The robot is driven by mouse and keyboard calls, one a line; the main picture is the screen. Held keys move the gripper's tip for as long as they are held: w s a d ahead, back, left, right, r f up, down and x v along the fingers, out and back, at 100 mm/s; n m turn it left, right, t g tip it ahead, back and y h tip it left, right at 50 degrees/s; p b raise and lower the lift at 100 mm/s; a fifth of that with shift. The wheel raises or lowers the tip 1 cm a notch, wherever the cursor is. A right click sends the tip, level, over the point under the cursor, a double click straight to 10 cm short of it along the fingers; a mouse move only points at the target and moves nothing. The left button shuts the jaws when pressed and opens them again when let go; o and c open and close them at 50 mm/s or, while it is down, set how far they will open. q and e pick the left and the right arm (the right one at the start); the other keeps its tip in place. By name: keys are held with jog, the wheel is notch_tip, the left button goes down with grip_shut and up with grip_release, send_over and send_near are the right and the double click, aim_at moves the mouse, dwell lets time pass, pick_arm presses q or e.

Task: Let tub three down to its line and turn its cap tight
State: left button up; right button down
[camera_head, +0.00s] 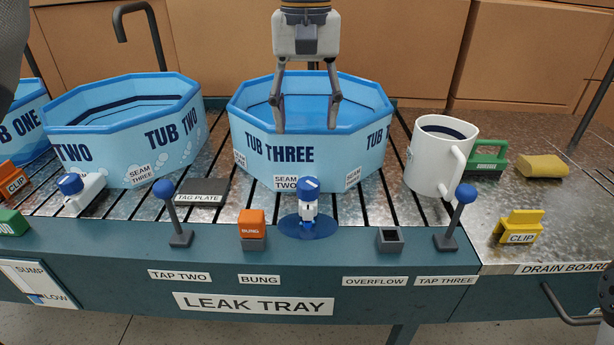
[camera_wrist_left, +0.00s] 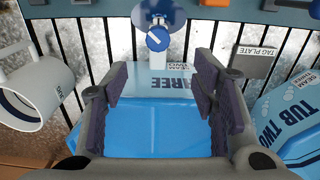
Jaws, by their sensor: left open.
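Tub three (camera_head: 270,155) is a light blue octagonal tub marked TUB THREE on the slatted leak tray. Water (camera_head: 310,107) shows inside it; its line cannot be made out. At its front, a white spout with a blue cap (camera_head: 309,184) stands over a blue patch (camera_head: 322,228) on the tray front. The cap also shows in the wrist view (camera_wrist_left: 158,39). My left gripper (camera_head: 306,128) points down over tub three, open and empty, behind the cap. In the wrist view its fingers (camera_wrist_left: 163,100) are spread above the tub's front rim. My right gripper is not in view.
A white mug (camera_head: 425,165) stands right of tub three. Tub two (camera_head: 105,150) is left. Blue-knobbed levers for tap two (camera_head: 166,200) and tap three (camera_head: 462,205) flank an orange bung (camera_head: 251,223) and the overflow socket (camera_head: 390,240). A yellow clip (camera_head: 520,228) sits on the drain board.

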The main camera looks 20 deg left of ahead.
aim_at(308, 182)
pick_arm(q)
jog(key=f, duration=1.1)
jog(key=shift+w+d+f, duration=0.1)
jog(key=shift+d+f, duration=0.1)
jog(key=shift+f, duration=0.2)
jog(key=c, duration=1.2)
